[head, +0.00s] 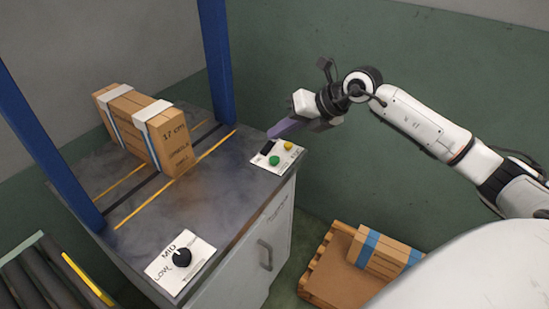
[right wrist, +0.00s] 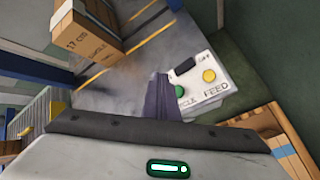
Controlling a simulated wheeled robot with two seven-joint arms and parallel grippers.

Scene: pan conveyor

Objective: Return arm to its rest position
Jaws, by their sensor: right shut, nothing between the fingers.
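My right arm reaches in from the right in the head view. My right gripper (head: 283,128) is shut and empty, just above the control panel (head: 274,158) at the corner of the machine top. In the right wrist view the shut fingers (right wrist: 159,97) show beside that panel, which bears a green button (right wrist: 180,91), a yellow button (right wrist: 209,76) and a black switch. Whether the fingertips touch anything there I cannot tell. My left gripper is not in view.
A strapped cardboard box (head: 150,128) stands on the machine top (head: 190,205) between blue posts. A dial panel (head: 180,262) is at the front corner. A roller conveyor (head: 45,275) lies at lower left. A pallet (head: 322,272) with another box (head: 380,252) is on the floor.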

